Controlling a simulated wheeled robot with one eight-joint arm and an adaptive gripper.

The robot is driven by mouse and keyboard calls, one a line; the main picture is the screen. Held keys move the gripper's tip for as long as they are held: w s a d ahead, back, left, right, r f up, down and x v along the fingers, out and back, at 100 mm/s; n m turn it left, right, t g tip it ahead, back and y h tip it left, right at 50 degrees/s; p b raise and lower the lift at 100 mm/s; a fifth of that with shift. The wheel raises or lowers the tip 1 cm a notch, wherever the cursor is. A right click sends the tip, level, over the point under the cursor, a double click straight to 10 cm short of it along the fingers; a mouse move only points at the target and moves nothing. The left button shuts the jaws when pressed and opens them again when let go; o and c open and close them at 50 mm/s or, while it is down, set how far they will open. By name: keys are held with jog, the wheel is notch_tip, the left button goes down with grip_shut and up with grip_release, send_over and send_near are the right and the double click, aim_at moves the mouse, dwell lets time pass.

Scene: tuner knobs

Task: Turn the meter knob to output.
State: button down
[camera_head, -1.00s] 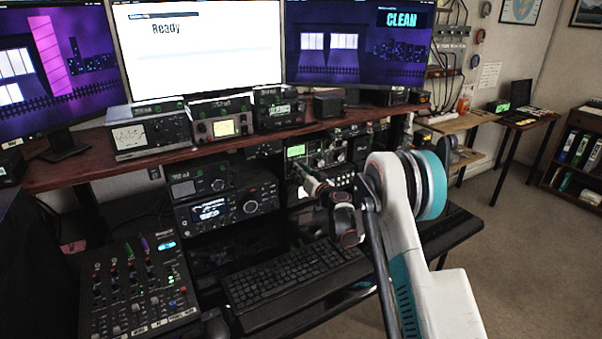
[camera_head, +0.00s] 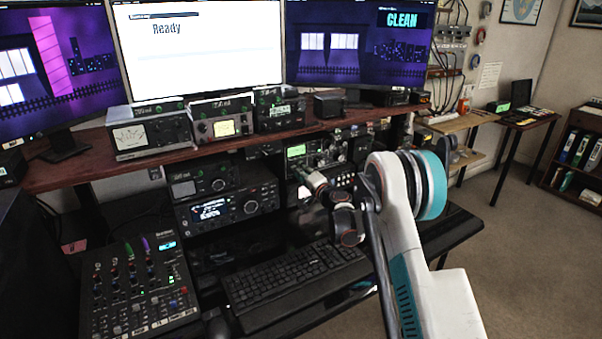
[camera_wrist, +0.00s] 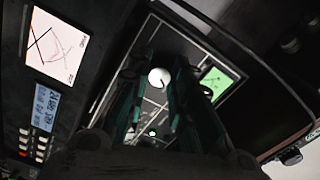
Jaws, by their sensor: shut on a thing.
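The tuner with a green-lit screen (camera_head: 297,151) stands under the shelf, right of centre in the head view. Its screen also shows in the wrist view (camera_wrist: 217,82). In the wrist view my gripper (camera_wrist: 160,82) reaches toward the tuner's dark front panel. Its two dark green fingers are shut on a pale round knob (camera_wrist: 159,77), which shows between them. I cannot read the knob's label or its setting. In the head view my gripper is at the tuner's front, and my wrist hides part of the panel.
A cross-needle meter (camera_wrist: 56,47) and a blue display (camera_wrist: 41,106) are on a unit at the left of the wrist view. A radio (camera_head: 228,206) stands left of the tuner. A keyboard (camera_head: 295,280) and a mixer (camera_head: 138,290) lie on the desk below.

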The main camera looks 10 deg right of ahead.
jog(key=shift+m, duration=0.9)
jog(key=c, duration=1.4)
grip_release()
jog(key=v, duration=1.2)
jog(key=shift+r, duration=0.1)
